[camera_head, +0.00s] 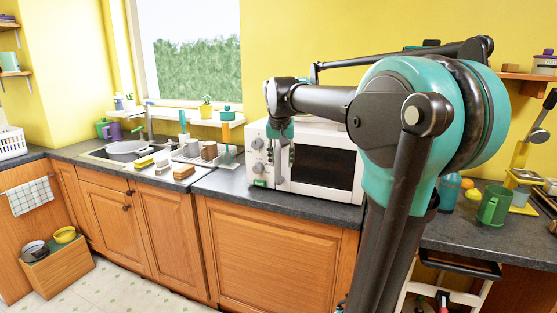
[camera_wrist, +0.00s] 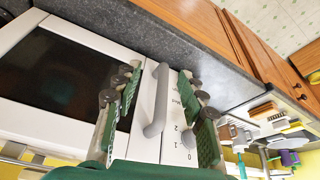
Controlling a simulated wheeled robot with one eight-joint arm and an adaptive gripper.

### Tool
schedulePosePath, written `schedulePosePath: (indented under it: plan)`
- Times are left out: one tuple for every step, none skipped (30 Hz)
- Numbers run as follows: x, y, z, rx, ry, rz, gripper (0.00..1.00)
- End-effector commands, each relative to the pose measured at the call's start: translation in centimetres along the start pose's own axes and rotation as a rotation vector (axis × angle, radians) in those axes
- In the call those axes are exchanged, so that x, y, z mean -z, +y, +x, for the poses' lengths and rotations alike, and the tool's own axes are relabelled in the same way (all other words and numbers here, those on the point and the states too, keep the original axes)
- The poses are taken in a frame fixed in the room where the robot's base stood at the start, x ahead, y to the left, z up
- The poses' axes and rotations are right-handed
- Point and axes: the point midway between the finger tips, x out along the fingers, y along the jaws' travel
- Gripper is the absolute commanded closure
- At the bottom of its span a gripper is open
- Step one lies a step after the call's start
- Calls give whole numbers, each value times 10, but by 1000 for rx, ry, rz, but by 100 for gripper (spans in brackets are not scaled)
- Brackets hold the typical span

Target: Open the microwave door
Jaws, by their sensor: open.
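The white microwave (camera_head: 258,131) stands on the dark countertop, its door (camera_head: 322,170) with a dark window shut. Its control side with knobs faces left in the head view. In the wrist view the dark window (camera_wrist: 60,75) fills the left side, and the grey bar handle (camera_wrist: 158,100) stands out from the front beside the numbered control panel (camera_wrist: 178,138). My gripper (camera_wrist: 155,95) is open, its green-padded fingers on either side of the handle, apart from it as far as I can see. In the head view my gripper (camera_head: 281,160) is in front of the handle and partly hides it.
A sink (camera_head: 125,150) with a pot, sponges and a dish rack lies to the left. A green mug (camera_head: 494,205) and other items stand on the counter at right. The floor (camera_head: 140,285) shows at lower left. The counter edge runs close beneath the microwave.

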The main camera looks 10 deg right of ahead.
Motion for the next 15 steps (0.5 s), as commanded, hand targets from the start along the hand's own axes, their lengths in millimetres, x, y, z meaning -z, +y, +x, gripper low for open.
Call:
schedulePosePath:
  plan:
    - [20, -8, -19, -6, 2, 14, 59]
    - [30, -11, -30, -11, 4, 25, 59]
    - [42, -14, -43, -16, 6, 39, 59]
    - [49, -17, -52, -19, 7, 49, 59]
    - [56, -19, -60, -23, 9, 59, 59]
    - [64, -21, -70, -27, 11, 68, 59]
    - [68, -23, -76, -30, 12, 75, 59]
    - [72, -24, -81, -32, 13, 81, 59]
    - [76, -26, -87, -34, 14, 87, 59]
    - [78, -26, -90, -35, 15, 91, 59]
    - [80, -27, -93, -36, 16, 94, 59]
    - [82, -27, -95, -37, 16, 97, 59]
    - [82, -27, -96, -38, 16, 99, 59]
    - [83, -27, -95, -38, 17, 100, 59]
    - [83, -27, -93, -38, 17, 100, 59]
